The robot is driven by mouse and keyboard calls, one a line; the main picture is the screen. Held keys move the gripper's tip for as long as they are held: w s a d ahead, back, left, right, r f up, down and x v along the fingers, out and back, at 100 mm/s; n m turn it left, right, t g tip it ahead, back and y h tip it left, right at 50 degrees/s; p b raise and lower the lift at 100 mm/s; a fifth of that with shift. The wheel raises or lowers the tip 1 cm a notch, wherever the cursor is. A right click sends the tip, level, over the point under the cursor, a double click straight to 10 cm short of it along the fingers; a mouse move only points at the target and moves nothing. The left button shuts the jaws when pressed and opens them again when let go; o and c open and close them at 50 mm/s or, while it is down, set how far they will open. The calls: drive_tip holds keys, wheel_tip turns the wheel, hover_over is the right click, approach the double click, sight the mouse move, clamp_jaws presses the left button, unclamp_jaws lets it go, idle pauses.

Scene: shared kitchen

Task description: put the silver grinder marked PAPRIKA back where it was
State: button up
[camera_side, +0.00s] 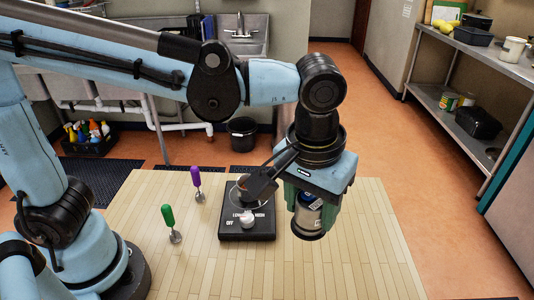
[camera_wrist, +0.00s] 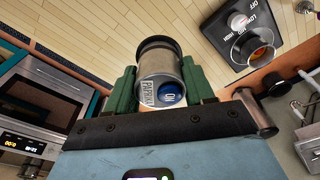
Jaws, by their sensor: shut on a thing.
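The silver grinder (camera_side: 308,217) is between the green fingers of my gripper (camera_side: 314,199), to the right of the black control box. My gripper is shut on it. In the wrist view the grinder (camera_wrist: 159,66) shows a dark rim at its far end, a blue round mark and a pale label, partly readable as PAPRIKA. Green fingers (camera_wrist: 160,82) press it from both sides. In the side view the fingers hide much of its body. I cannot tell whether its lower end touches the wooden tabletop (camera_side: 350,262).
The black box (camera_side: 247,229) with a white knob and OFF, LOW, HIGH markings stands left of the grinder. A purple-handled tool (camera_side: 196,182) and a green-handled tool (camera_side: 170,222) stand farther left. The tabletop is clear to the right and in front.

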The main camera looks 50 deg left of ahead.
drive_tip(key=d+f, duration=0.3)
drive_tip(key=d, duration=0.2)
drive_tip(key=w+a+f, duration=0.2)
drive_tip(key=w, duration=0.1)
drive_tip(key=w+a+f, duration=0.2)
drive_tip(key=w, duration=0.1)
drive_tip(key=w+a+f, duration=0.2)
drive_tip(key=w, duration=0.1)
drive_tip(key=shift+f, duration=2.1)
drive_tip(key=shift+f, duration=0.15)
drive_tip(key=o, duration=1.4)
